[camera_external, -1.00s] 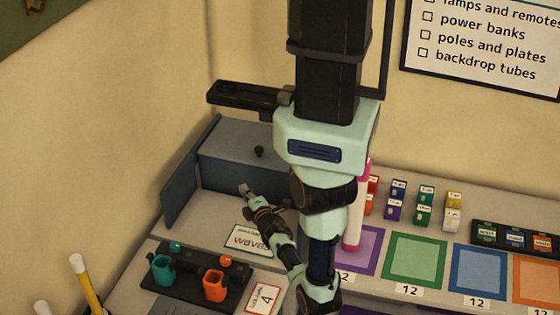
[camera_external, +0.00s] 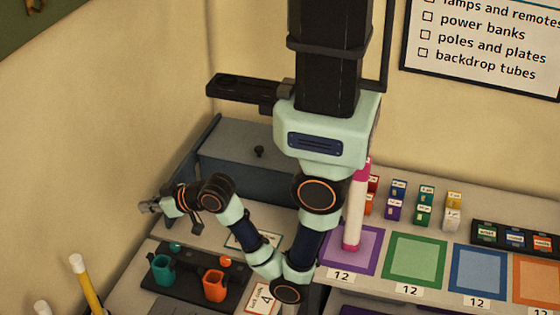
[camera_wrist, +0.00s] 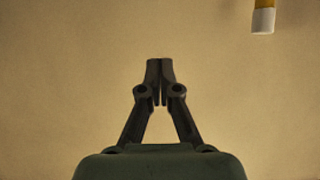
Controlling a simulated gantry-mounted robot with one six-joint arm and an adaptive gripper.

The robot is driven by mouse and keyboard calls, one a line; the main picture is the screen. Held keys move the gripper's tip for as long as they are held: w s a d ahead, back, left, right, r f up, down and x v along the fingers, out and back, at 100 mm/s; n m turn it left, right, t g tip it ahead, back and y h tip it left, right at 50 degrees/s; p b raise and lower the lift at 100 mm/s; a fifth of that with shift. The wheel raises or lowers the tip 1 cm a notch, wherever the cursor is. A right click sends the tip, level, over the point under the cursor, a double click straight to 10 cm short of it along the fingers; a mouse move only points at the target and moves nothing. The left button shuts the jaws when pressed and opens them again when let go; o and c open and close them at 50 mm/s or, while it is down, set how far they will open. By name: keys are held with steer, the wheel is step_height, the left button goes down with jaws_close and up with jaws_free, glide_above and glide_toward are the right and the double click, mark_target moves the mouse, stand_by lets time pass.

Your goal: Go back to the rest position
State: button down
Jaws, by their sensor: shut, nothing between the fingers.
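My gripper (camera_external: 149,206) is at the left of the external view, raised in front of the left wall and pointing left. In the wrist view my gripper (camera_wrist: 160,68) shows its two fingers together at the tips, with nothing between them. Behind the fingers there is only plain tan wall. My arm bends low at the elbow and rises again to the wrist.
A black holder (camera_external: 190,295) with a teal cup (camera_external: 162,270) and an orange cup (camera_external: 214,286) stands below my wrist. A grey box (camera_external: 240,150) with a dark knob is behind it. A white-tipped yellow pole (camera_external: 88,285) stands at lower left; a similar tip (camera_wrist: 263,20) shows in the wrist view. Coloured squares, such as the green one (camera_external: 414,260), lie at right.

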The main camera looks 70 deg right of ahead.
step_height(320, 180, up, 22)
steer(key=d+p, duration=0.1)
steer(key=p, duration=1.7)
steer(key=c, duration=1.9)
jaws_free()
steer(key=shift+w, duration=0.1)
